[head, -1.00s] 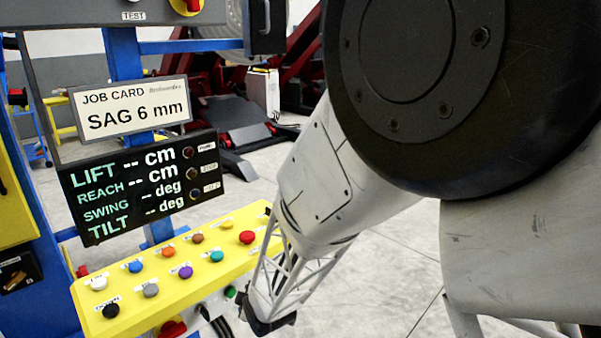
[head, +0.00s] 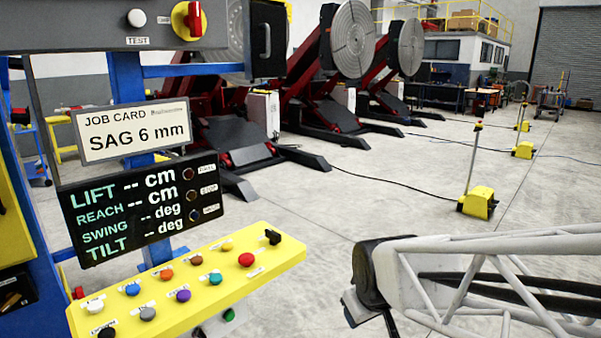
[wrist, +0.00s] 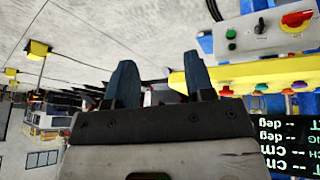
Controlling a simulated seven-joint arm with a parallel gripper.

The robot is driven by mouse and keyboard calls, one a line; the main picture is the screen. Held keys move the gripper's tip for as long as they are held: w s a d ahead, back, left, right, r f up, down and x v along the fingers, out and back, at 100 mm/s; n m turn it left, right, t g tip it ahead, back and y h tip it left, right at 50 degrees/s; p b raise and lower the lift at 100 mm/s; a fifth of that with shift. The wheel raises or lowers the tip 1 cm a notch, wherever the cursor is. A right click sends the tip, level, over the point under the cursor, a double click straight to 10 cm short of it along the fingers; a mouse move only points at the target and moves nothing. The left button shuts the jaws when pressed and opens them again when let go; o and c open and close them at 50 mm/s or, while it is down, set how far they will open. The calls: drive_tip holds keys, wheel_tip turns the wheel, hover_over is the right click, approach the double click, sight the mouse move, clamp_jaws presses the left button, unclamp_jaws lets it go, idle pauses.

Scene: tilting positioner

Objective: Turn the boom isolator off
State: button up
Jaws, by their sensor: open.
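Two red rotary knobs on yellow plates show, and I cannot read which one is the boom isolator. One red knob (head: 193,18) is on the grey panel at the top left of the head view, beside a TEST button (head: 137,17). The other red knob (wrist: 297,20) is on a grey box (wrist: 262,33) beyond the yellow button panel in the upside-down wrist view. My gripper (wrist: 160,80) is open and empty, its two dark fingers apart and clear of both knobs. In the head view its fingers cannot be made out.
A yellow panel (head: 200,310) carries several coloured buttons and a black toggle. Above it are a black display (head: 145,205) and a job card (head: 133,130) reading SAG 6 mm. Red positioners stand behind. Yellow floor posts (head: 478,202) stand at the right.

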drive_tip(key=s+d+r+m+g, duration=0.1)
drive_tip(key=s+d+r+m, duration=0.1)
drive_tip(key=s, duration=0.4)
drive_tip(key=s+d+r+m+g, duration=0.1)
drive_tip(key=s+d+r+m, duration=0.1)
drive_tip(key=s, duration=0.5)
drive_tip(key=shift+s+d+r+m+h, duration=0.25)
drive_tip(key=shift+d+r+m+h, duration=0.2)
drive_tip(key=shift+d, duration=0.7)
drive_tip(key=shift+f, duration=0.1)
